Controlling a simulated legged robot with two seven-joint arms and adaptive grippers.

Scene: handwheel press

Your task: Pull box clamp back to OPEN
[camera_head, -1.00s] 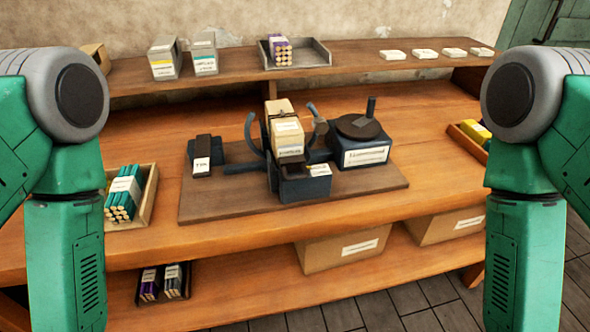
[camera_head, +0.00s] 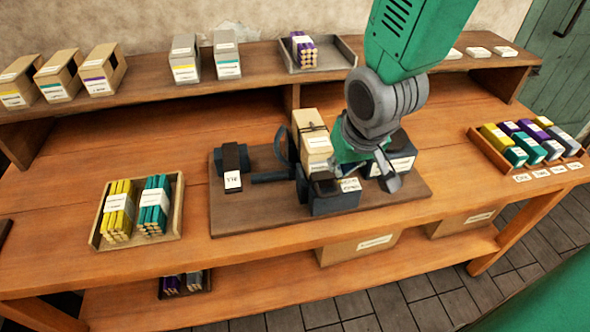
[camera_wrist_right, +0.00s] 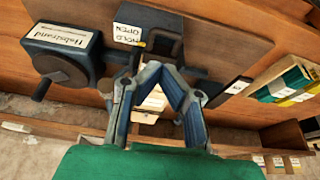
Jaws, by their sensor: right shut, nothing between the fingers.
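The press block (camera_head: 328,197) stands on the brown board with a cream box (camera_head: 312,135) upright behind it. A small OPEN/HOLD label (camera_wrist_right: 128,33) shows in the right wrist view, with a yellow mark beside its edge. A dark clamp handle (camera_wrist_right: 165,38) lies just beyond my fingertips; I cannot tell whether they touch it. My right gripper (camera_head: 388,180) is right of the cream box, over the Nobstrand handwheel base; it also shows in the right wrist view (camera_wrist_right: 157,70), shut and empty. It hides the wheel in the head view. My left gripper is not in view.
The handwheel base (camera_wrist_right: 62,50) is close beside my right gripper. A black block (camera_head: 233,160) stands left on the board. A tray of yellow and teal bundles (camera_head: 178,225) is at the left; a rack of colored boxes (camera_head: 490,150) is at the right. The front bench strip is clear.

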